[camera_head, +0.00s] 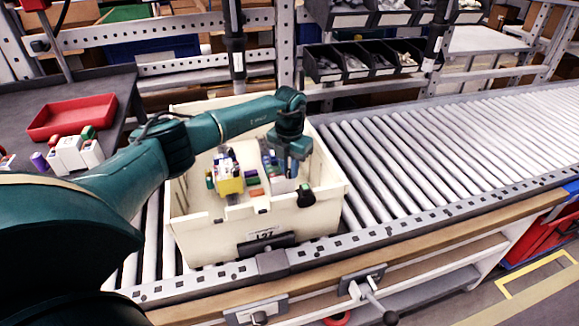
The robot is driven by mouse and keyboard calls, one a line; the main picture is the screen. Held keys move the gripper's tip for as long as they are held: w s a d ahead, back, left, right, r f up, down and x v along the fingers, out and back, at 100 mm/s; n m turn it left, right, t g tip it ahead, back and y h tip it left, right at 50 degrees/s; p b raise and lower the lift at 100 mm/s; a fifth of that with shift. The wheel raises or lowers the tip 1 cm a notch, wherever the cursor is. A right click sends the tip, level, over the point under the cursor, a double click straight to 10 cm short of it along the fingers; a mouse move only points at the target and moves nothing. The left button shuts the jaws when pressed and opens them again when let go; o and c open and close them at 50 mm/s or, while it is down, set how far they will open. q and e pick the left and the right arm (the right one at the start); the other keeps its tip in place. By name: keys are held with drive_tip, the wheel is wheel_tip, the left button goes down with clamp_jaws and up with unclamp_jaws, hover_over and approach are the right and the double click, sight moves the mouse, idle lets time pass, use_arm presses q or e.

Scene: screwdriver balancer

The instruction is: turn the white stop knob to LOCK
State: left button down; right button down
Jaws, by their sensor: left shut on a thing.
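My left gripper (292,160) points down into the right part of a cream tote (240,222) on the roller conveyor. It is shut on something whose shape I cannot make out. A pale box (282,186) lies just below the fingers. No white knob marked LOCK can be made out. On the conveyor's front rail, one grey plate (243,313) carries a small rounded fitting (259,318), cut by the lower edge. A second plate (350,286) carries a metal lever (372,299). I cannot tell whether either is the stop knob. My right gripper is not in view.
Several small coloured items (229,176) lie in the tote. The rollers (440,140) right of the tote are clear. Black bins (365,60) hang behind.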

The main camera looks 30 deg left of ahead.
sight(289, 171)
use_arm(q)
drive_tip(key=c, duration=1.5)
unclamp_jaws()
drive_tip(key=shift+o, duration=1)
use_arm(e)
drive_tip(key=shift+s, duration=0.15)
use_arm(q)
wheel_tip(289, 171, up, 13)
drive_tip(key=b, duration=0.1)
drive_tip(key=shift+r, duration=0.15)
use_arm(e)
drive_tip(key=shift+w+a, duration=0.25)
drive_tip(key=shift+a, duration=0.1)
